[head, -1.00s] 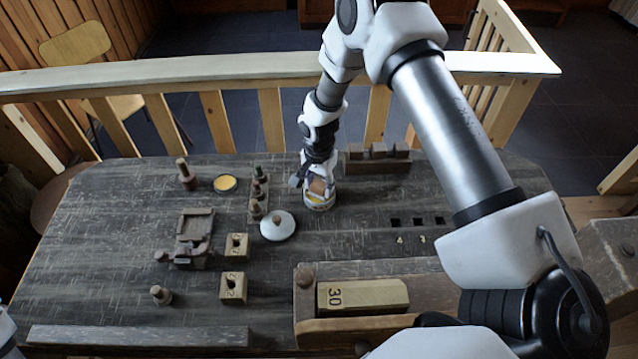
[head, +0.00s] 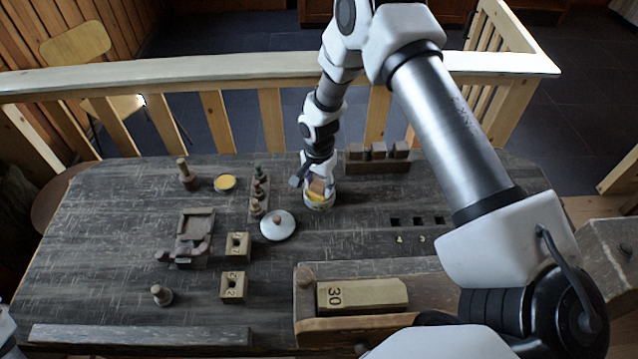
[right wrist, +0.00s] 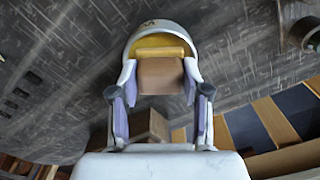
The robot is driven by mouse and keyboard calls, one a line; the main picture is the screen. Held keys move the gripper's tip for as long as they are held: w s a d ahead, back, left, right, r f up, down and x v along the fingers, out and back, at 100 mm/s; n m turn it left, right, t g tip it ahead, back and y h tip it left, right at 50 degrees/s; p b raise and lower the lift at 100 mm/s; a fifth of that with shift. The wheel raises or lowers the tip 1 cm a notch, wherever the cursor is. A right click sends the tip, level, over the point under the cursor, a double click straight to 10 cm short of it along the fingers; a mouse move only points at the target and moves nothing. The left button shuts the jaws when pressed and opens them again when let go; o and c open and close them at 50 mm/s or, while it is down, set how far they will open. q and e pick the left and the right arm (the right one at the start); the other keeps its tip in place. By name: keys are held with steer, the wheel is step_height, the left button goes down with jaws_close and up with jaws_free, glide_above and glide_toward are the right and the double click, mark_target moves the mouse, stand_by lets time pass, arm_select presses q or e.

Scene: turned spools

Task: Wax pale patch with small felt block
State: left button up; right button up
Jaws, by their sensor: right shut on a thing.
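My right gripper (right wrist: 160,88) is shut on a small brown block (right wrist: 162,76) with a yellow strip along its far end. It also shows in the head view (head: 317,187), towards the back of the table. The block is at a round white pot (right wrist: 160,27) with yellow inside, which also shows in the head view (head: 319,204). I cannot tell whether the block touches the yellow contents. A pale wooden piece marked 30 (head: 362,294) lies in a wooden holder (head: 375,330) at the front. I cannot make out a separate pale patch. My left gripper is not in view.
A rack (head: 375,165) with several blocks stands behind right. A yellow dish (head: 225,183), pegs and numbered blocks (head: 237,246) are on the left.

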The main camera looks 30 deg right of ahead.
mark_target(319, 184)
steer(key=shift+r+p, duration=3.2)
steer(key=shift+r, duration=0.3)
steer(key=shift+f, duration=0.1)
